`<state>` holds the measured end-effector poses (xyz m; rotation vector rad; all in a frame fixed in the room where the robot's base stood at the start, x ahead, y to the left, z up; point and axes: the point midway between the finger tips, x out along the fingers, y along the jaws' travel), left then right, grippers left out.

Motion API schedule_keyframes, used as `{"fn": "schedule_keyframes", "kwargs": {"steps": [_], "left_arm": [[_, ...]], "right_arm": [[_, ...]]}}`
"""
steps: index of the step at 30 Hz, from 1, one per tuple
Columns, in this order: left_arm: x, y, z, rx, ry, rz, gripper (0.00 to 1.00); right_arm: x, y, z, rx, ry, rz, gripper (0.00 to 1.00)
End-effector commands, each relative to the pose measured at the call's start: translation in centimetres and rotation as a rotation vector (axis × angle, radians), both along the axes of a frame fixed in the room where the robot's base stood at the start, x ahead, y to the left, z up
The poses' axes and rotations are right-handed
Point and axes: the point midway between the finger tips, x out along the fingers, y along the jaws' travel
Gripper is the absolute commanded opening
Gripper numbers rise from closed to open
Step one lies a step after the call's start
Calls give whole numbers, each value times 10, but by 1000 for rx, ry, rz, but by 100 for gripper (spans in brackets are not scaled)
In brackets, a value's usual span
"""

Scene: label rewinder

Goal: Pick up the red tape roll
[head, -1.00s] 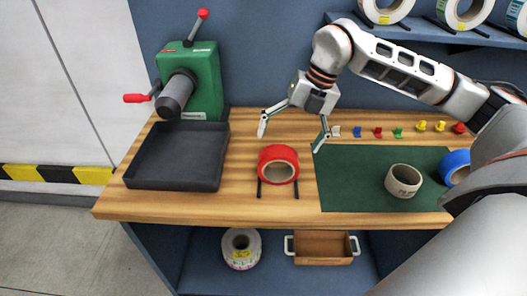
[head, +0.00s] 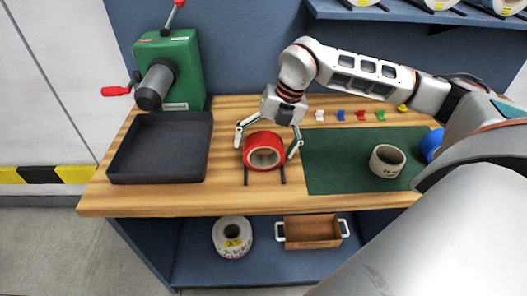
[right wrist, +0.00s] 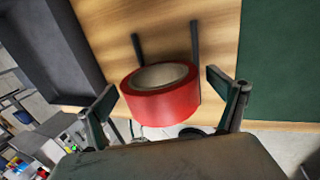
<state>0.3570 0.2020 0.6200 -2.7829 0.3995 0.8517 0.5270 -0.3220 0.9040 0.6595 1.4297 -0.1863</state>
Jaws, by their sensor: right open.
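The red tape roll (head: 265,150) rests on two thin dark rails (head: 283,175) on the wooden bench. My right gripper (head: 268,146) is open, with one finger on each side of the roll in the head view. In the right wrist view the red roll (right wrist: 163,95) sits between the two spread fingers of the right gripper (right wrist: 168,103), with visible gaps at both sides. The roll's hole faces up and toward the front. My left gripper is in neither view.
A black tray (head: 160,147) lies to the left, with a green rewinder (head: 180,65) behind it. A green mat (head: 335,175) to the right holds a beige roll (head: 387,160) and a blue roll (head: 431,145). Several small colored clips (head: 361,115) line the back.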

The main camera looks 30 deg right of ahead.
Motion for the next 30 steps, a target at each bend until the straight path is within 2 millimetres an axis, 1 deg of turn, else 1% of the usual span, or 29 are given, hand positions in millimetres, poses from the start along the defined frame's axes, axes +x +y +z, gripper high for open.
{"fn": "schedule_keyframes", "kwargs": {"steps": [2, 3, 5, 6, 7, 8, 16, 20, 23, 26, 29, 30], "left_arm": [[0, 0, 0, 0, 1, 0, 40], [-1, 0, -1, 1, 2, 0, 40], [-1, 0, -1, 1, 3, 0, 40], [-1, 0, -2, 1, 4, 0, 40], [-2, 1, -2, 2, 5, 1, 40], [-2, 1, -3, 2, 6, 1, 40], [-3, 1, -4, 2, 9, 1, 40], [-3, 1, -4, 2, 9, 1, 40], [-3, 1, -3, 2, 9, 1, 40], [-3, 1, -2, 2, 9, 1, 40], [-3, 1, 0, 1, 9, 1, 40], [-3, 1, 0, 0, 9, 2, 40]], "right_arm": [[0, 0, 0, 0, 0, 0, 94], [0, 0, 0, 0, 0, 0, 84], [0, 0, 0, 0, 0, 1, 68], [0, 0, 1, 1, -1, 1, 58], [0, 0, 1, 0, 0, 1, 50], [0, 0, 0, 0, 0, 1, 47], [0, 0, 1, 0, -2, 1, 47], [1, 0, 5, 0, -3, 1, 47], [1, 0, 13, 1, -5, 1, 47], [2, 0, 27, 1, -7, 1, 47], [2, 0, 47, 1, -8, 1, 47], [2, 0, 57, 2, -9, 1, 47]]}}
